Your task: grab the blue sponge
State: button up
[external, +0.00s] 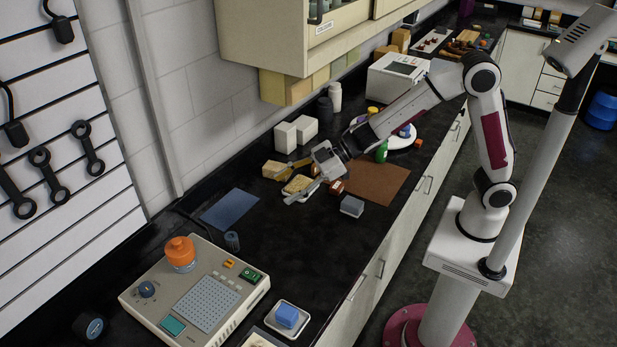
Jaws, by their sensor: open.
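A small bright blue block (287,314), which looks like the blue sponge, sits in a small white tray (303,331) at the bottom of the view, near the counter's front edge. My gripper (301,186) is open, low over the middle of the counter, well behind the blue block and apart from it. A yellowish piece (297,184) lies at or just under the fingers; I cannot tell whether they touch it. A grey-blue block (352,206) lies to the right of my gripper.
A beige device (195,295) with an orange-topped jar (180,253) stands left of the white tray. A blue mat (230,209), a brown mat (375,181) and white boxes (296,132) lie around my gripper. Dark counter between gripper and tray is mostly clear.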

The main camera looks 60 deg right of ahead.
jog(key=s+a+f+n+g+y, duration=0.2)
jog(key=s+a+f, duration=0.15)
jog(key=a, duration=0.25)
jog(key=s+a+f+n+g+y, duration=0.1)
jog(key=s+a+f+g, duration=0.1)
jog(key=s+a+f, duration=0.3)
jog(key=n+g+y, duration=0.2)
jog(key=n+g, duration=0.1)
jog(key=g, duration=0.2)
send_near(290, 307)
jog(key=x, duration=0.4)
jog(key=shift+w, duration=0.4)
jog(key=shift+s+a+f+h, duration=0.15)
jog(key=shift+a+f, duration=0.1)
jog(key=shift+a, duration=0.35)
jog(key=shift+w+a+f+h, duration=0.1)
jog(key=shift+a+f+h, duration=0.1)
jog(key=shift+a, duration=0.4)
jog(key=shift+s+a+f, duration=0.1)
jog(key=shift+a, duration=0.05)
jog(key=x, duration=0.3)
jog(key=shift+s+f, duration=0.15)
jog(key=shift+s, duration=0.15)
jog(key=shift+x, duration=0.9)
